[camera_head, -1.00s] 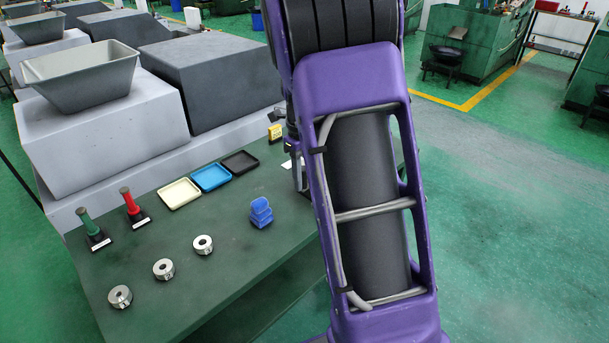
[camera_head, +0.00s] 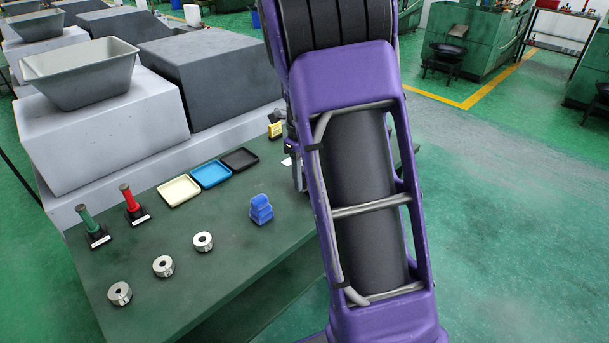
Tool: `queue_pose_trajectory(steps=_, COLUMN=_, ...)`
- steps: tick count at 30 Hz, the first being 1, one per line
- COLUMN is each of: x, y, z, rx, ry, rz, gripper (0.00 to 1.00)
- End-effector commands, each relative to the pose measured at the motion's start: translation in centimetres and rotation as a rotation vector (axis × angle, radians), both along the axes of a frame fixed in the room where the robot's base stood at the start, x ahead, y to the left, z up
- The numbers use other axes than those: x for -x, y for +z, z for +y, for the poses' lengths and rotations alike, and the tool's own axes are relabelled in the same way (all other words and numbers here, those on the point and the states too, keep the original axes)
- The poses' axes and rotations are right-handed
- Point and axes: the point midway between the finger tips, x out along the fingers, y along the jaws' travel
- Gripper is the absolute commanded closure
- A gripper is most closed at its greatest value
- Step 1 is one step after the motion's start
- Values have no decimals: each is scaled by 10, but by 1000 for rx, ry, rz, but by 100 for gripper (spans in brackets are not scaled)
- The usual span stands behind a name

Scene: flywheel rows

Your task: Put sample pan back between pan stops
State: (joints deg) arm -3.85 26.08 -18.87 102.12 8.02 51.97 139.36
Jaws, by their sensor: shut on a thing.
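My purple arm (camera_head: 355,75) stands across the middle of the view and hides what is behind it. My gripper is not clearly visible; only a sliver of grey and dark parts shows at the arm's left edge, and I cannot tell what they are. No pan between stops can be made out. Three shallow trays lie in a row on the green table (camera_head: 185,310): a cream tray (camera_head: 178,191), a blue tray (camera_head: 211,174) and a black tray (camera_head: 240,159). I cannot tell whether any of them is the sample pan.
A blue stacked piece (camera_head: 261,209) stands right of several metal rings, one of them near the trays (camera_head: 203,242). A green-handled tool (camera_head: 91,226) and a red-handled tool (camera_head: 132,203) stand at left. A grey hopper (camera_head: 82,80) sits on a pale block behind. The table's front is mostly clear.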

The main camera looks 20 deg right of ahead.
Motion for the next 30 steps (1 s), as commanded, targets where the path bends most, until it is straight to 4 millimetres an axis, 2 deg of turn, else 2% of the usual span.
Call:
queue_pose_trajectory(steps=18, x=0, y=-16, z=0, rx=0, ry=0, rz=1, gripper=100)
queue_pose_trajectory(steps=19, x=0, y=-15, z=0, rx=0, ry=0, rz=0, gripper=58)
queue_pose_trajectory(steps=21, x=0, y=-15, z=0, rx=0, ry=0, rz=0, gripper=45)
queue_pose_trajectory(steps=24, x=0, y=-15, z=0, rx=0, ry=0, rz=0, gripper=27)
queue_pose_trajectory(steps=30, x=0, y=-15, z=0, rx=0, ry=0, rz=0, gripper=26)
